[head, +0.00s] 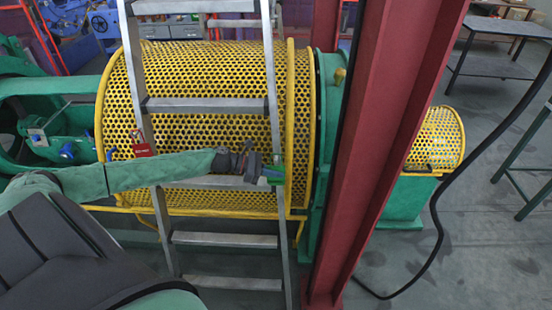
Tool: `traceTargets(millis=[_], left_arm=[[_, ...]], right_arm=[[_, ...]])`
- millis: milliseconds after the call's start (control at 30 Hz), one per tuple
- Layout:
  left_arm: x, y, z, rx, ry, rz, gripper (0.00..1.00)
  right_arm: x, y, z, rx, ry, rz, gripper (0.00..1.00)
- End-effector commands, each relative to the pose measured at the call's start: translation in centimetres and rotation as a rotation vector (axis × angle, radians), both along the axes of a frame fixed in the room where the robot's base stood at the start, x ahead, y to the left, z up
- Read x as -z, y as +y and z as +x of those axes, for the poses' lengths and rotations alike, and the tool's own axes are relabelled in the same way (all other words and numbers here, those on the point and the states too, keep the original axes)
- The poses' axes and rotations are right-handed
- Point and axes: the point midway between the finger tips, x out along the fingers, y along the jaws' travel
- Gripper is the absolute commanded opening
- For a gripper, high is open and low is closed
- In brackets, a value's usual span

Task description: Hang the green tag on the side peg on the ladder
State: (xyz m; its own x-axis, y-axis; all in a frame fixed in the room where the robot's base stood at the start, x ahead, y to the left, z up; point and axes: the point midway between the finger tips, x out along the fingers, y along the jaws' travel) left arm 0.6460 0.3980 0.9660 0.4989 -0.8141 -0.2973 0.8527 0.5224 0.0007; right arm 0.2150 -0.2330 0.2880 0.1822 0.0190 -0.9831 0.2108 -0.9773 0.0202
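The grey metal ladder (205,105) stands in front of the yellow perforated guard in the head view. My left arm reaches across it from the left. My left gripper (268,173) is at the ladder's right rail, just above a rung. The green tag (275,179) shows as a small bright green patch right at the fingertips, touching or very close to them. The fingers are small and dark, so I cannot tell whether they are shut on it. The side peg cannot be made out; the gripper and tag cover that part of the rail. My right gripper is out of view.
A red tag or lock (142,146) hangs by the ladder's left rail. The yellow guard (210,65) is close behind the ladder. A thick red steel column (385,140) stands just right of it. A black cable (440,225) runs down to the open grey floor at right.

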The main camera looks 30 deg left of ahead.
Motion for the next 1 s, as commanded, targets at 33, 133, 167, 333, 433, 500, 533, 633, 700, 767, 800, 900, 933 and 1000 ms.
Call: traceTargets(millis=[33, 133, 167, 333, 433, 500, 533, 633, 700, 767, 800, 900, 933, 1000], left_arm=[[0.2, 0.2, 0.1, -0.004, -0.001, 0.003, 0.00], [0.5, 0.2, 0.2, -0.004, -0.001, 0.003, 0.00], [0.6, 0.3, 0.2, -0.004, -0.001, 0.003, 0.00], [1.2, 0.4, 0.3, -0.005, -0.001, 0.004, 0.00], [1.6, 0.4, 0.4, -0.006, -0.001, 0.004, 0.00], [1.8, 0.5, 0.4, -0.007, 0.000, 0.004, 0.00], [1.8, 0.5, 0.5, -0.007, 0.000, 0.004, 0.00], [1.9, 0.5, 0.5, -0.008, 0.000, 0.005, 0.00], [2.0, 0.6, 0.5, -0.008, 0.001, 0.006, 0.00], [2.0, 0.6, 0.5, -0.009, 0.000, 0.006, 0.00], [2.0, 0.6, 0.5, -0.009, 0.001, 0.007, 0.00], [2.0, 0.6, 0.5, -0.010, 0.001, 0.007, 0.00], [2.0, 0.6, 0.5, -0.010, 0.001, 0.007, 0.00], [2.0, 0.6, 0.5, -0.010, 0.001, 0.007, 0.00]], right_arm=[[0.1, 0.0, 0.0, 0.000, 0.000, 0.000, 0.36], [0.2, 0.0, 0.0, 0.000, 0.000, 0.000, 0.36], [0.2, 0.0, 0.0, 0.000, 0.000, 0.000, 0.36], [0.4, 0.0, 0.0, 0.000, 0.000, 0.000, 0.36], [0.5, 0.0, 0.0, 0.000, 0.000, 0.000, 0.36], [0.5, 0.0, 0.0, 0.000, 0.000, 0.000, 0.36], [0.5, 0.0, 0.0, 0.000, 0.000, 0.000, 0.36], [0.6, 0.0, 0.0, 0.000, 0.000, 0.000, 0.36], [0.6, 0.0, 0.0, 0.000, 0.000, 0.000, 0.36], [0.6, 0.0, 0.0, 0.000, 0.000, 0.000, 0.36], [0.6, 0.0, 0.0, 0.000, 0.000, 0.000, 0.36], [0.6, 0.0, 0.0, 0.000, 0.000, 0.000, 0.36], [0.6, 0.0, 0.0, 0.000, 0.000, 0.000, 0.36], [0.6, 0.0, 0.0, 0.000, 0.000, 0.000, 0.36]])
